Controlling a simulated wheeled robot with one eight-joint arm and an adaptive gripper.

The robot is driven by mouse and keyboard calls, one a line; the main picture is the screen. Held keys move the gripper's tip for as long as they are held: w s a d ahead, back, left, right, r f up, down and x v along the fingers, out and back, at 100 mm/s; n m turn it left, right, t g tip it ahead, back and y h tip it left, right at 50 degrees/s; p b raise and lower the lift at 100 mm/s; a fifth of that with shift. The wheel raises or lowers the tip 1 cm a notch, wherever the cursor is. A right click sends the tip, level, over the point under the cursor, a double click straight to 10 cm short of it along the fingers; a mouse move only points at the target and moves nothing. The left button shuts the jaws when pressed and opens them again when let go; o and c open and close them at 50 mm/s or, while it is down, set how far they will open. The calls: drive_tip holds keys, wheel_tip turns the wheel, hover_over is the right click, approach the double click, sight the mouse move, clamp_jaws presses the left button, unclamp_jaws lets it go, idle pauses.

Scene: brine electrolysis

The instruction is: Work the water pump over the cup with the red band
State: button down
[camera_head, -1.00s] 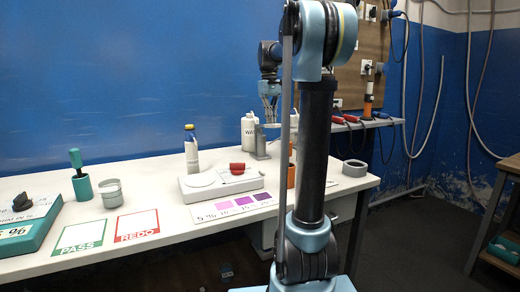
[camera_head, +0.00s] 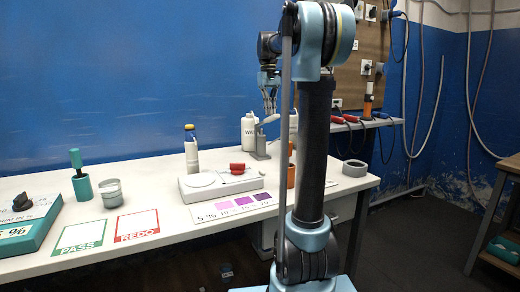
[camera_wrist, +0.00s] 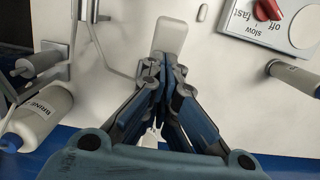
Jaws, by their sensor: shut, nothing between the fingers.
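My gripper (camera_wrist: 164,68) is shut and empty, with its fingers together over the white bench in the wrist view. In the head view my gripper (camera_head: 270,110) hangs just above a grey upright dispenser that looks like the water pump (camera_head: 260,145). In the wrist view a light grey rounded plate (camera_wrist: 170,35) lies just beyond the fingertips; it may be part of the pump, and whether they touch I cannot tell. I cannot make out a cup with a red band in either view; my arm covers part of the bench.
A white bottle (camera_head: 249,134) stands left of the pump. In the wrist view a bottle lettered brine (camera_wrist: 42,115) and a grey cylinder (camera_wrist: 40,62) are at left. A stirrer plate (camera_head: 198,192) with a red knob (camera_head: 237,168) is nearby. A grey tape ring (camera_head: 354,168) lies right.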

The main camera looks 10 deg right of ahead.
drive_tip(key=shift+w+a+r, duration=0.1)
drive_tip(key=shift+w+r, duration=0.2)
drive_tip(key=shift+r, duration=0.45)
drive_tip(key=shift+w+a+r, duration=0.1)
drive_tip(key=shift+w+r, duration=0.15)
drive_tip(key=shift+r, duration=0.55)
drive_tip(key=shift+w+a+r, duration=0.1)
drive_tip(key=shift+w+r, duration=0.2)
drive_tip(key=shift+r, duration=0.45)
